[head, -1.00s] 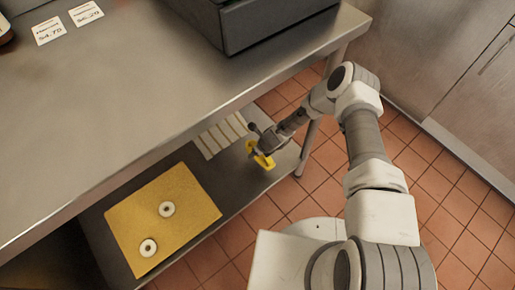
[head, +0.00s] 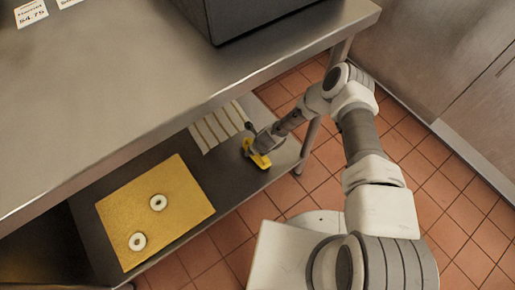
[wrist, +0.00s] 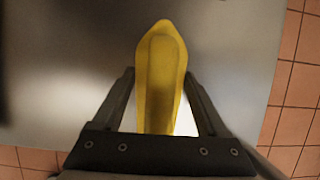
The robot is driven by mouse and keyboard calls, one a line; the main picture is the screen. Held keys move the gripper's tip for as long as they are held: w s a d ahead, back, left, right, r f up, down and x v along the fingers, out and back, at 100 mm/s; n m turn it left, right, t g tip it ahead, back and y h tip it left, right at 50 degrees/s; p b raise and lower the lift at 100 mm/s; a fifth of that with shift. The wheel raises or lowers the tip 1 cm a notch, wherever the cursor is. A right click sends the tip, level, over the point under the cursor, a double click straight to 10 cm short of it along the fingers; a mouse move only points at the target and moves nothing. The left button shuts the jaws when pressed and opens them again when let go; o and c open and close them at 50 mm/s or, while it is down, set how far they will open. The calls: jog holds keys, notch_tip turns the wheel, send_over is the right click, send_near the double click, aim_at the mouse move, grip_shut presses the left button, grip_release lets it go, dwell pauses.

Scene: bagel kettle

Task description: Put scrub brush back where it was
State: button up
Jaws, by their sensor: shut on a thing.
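The scrub brush (head: 259,158) is yellow and sits at my gripper (head: 250,146) over the right end of the metal lower shelf (head: 235,188). In the wrist view the brush (wrist: 160,75) points away from me between the two fingers of my gripper (wrist: 160,88). My gripper is shut on it. I cannot tell whether the brush touches the shelf. Its near end is hidden by the gripper body in the wrist view.
A yellow board (head: 180,197) with two white rings (head: 158,202) lies left on the lower shelf. A pale slatted item (head: 219,127) lies behind the brush. The upper counter (head: 130,90) overhangs the shelf. A table leg (head: 309,145) stands to the right.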

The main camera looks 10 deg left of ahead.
jog(key=o, duration=1.4)
jog(key=shift+c, duration=0.2)
jog(key=p+v, duration=0.5)
jog(key=v, duration=0.7)
jog(key=shift+a, duration=0.1)
jog(key=shift+r, duration=0.1)
jog(key=shift+s, duration=0.1)
